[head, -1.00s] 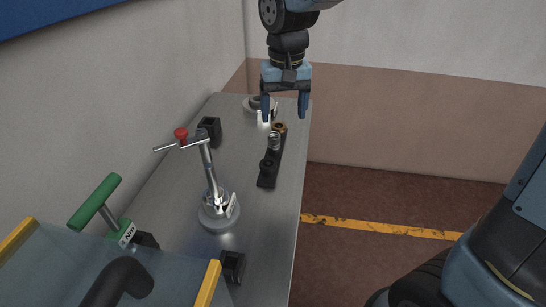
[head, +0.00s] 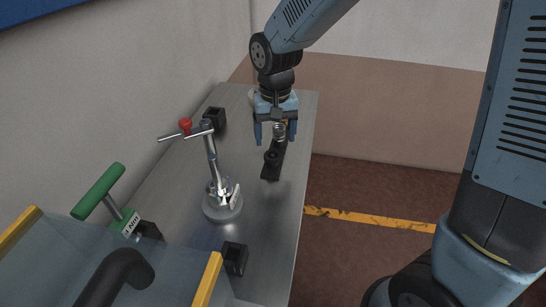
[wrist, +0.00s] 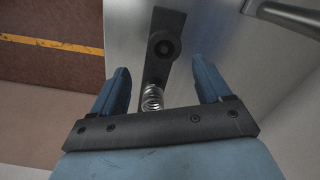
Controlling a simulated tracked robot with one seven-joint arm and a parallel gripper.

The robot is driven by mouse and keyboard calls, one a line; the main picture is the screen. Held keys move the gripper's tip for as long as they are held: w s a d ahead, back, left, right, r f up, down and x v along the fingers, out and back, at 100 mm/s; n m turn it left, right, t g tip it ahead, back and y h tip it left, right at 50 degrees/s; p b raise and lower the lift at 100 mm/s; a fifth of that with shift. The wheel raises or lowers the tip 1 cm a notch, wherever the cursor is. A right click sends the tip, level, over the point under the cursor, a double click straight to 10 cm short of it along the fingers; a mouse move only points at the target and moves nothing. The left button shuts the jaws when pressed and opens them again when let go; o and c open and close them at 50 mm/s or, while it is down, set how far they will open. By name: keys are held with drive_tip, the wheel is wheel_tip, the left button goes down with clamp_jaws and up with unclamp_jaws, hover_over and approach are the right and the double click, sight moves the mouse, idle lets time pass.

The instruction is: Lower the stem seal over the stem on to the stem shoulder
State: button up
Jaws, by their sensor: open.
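My gripper (head: 275,140) is open over the black strip (head: 270,173) on the bench, its fingers pointing down. In the wrist view a coil spring (wrist: 152,97) on the strip shows between the open fingers; I cannot tell whether they touch it. A round black part (head: 272,157) with a central hole stands nearer on the strip and also shows in the wrist view (wrist: 163,46); I cannot tell if it is the stem seal.
Black blocks stand on the bench at the back left (head: 215,119) and front (head: 234,258). A green-handled tool (head: 98,191) stands at the left. A blue-grey bin (head: 60,260) with yellow edges is at the front left.

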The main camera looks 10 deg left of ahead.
sight(272, 154)
drive_tip(key=shift+s+a+f, duration=0.1)
drive_tip(key=shift+a+f, duration=0.1)
drive_tip(key=shift+f, duration=1.1)
drive_tip(key=shift+s+a+f, duration=0.1)
drive_tip(key=shift+a+f, duration=0.05)
drive_tip(key=shift+f, duration=1.15)
drive_tip(key=shift+c, duration=0.2)
drive_tip(key=c, duration=1.1)
